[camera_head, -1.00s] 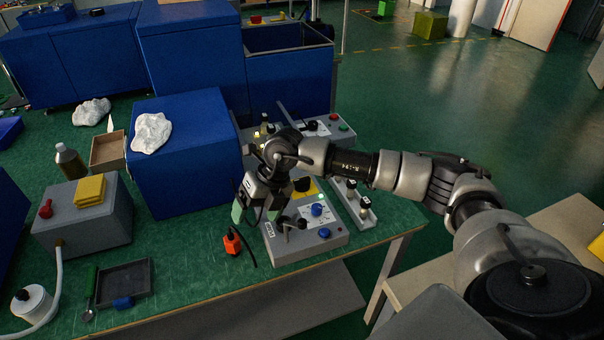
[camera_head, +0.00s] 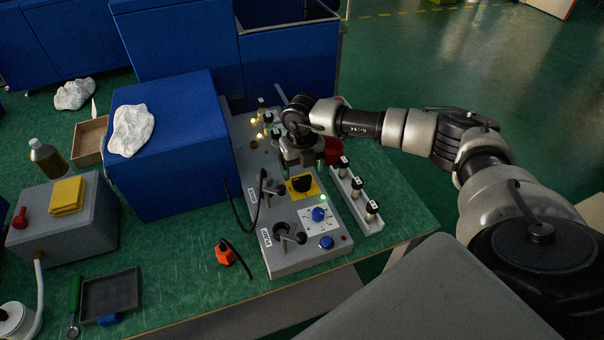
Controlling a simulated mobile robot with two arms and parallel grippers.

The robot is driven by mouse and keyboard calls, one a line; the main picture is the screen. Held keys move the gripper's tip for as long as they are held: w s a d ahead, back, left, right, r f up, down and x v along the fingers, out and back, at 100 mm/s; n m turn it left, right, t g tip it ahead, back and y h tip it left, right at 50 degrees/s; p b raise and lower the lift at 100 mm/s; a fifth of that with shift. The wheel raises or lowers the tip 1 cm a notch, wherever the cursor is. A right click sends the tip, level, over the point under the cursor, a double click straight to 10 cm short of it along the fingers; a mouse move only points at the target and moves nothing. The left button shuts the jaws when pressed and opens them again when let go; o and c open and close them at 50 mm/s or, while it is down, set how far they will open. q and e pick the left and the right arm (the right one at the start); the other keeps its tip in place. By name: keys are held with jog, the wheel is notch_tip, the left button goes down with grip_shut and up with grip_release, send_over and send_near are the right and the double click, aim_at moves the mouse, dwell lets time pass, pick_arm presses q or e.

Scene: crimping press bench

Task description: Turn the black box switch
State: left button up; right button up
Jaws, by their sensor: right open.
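The black switch (camera_head: 302,185) is a dark knob on a yellow plate, on the sloped grey control box (camera_head: 300,258) at the table's right side. My right gripper (camera_head: 304,168) is open and points down just above and behind the black switch in the picture. I cannot tell whether its fingertips touch the switch. The gripper and wrist hide part of the box behind it. My left gripper is out of view.
Blue knobs (camera_head: 318,214) and a black lever (camera_head: 284,233) lie in front of the switch. A rack of black-capped pegs (camera_head: 357,200) stands to the right. A large blue box (camera_head: 172,165) stands left. An orange plug (camera_head: 225,254) lies in front.

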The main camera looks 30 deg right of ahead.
aim_at(302, 178)
notch_tip(302, 178, down, 3)
jog(key=shift+f, duration=0.4)
jog(key=shift+c, duration=0.7)
jog(key=c, duration=0.8)
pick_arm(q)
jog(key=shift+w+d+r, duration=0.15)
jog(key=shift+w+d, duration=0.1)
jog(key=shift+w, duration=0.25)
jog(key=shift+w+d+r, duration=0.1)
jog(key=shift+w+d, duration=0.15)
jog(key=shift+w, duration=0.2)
